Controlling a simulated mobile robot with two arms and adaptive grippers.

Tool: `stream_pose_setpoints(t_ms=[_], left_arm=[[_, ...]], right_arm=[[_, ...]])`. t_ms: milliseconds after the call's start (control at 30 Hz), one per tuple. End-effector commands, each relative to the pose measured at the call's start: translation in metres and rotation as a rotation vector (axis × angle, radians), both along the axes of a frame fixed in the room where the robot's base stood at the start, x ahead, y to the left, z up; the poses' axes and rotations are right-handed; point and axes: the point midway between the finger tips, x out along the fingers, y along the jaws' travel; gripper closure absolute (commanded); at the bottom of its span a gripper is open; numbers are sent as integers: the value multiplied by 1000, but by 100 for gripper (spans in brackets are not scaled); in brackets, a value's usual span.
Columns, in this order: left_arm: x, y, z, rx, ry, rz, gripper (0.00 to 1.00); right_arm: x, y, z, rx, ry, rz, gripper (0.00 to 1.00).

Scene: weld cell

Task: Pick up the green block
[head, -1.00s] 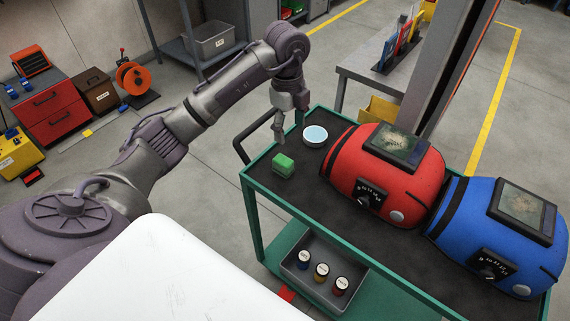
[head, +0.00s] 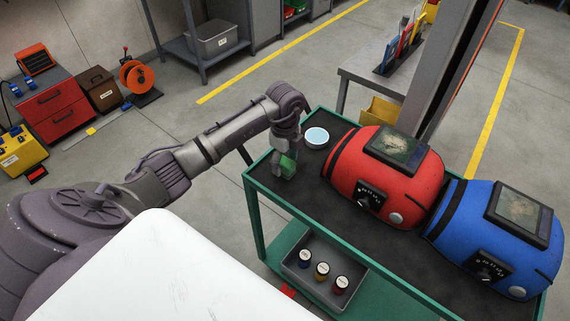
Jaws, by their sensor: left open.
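The green block (head: 287,163) is on the dark top of the green cart (head: 310,222), near its left end. My left gripper (head: 284,172) is down at the block, its fingers partly in front of it and hiding some of it. The gripper is open. I cannot tell whether the fingers touch the block. My right gripper is not in view.
A white-rimmed round dish (head: 316,137) stands just right of the block. A red welding helmet (head: 385,175) and a blue one (head: 497,238) stand further right on the cart. A grey tray (head: 298,272) with small jars sits on the lower shelf.

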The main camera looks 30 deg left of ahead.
Motion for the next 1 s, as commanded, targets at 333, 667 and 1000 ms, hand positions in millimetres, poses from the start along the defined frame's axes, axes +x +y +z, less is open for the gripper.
stream_pose_setpoints(t_ms=[333, 667, 1000], left_arm=[[0, 0, -10, 0, 1, -2, 35], [0, 0, -9, 0, 1, -1, 90], [0, 0, -7, 0, 0, -1, 98]], right_arm=[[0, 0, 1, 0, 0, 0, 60], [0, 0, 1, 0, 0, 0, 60], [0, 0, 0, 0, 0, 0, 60]])
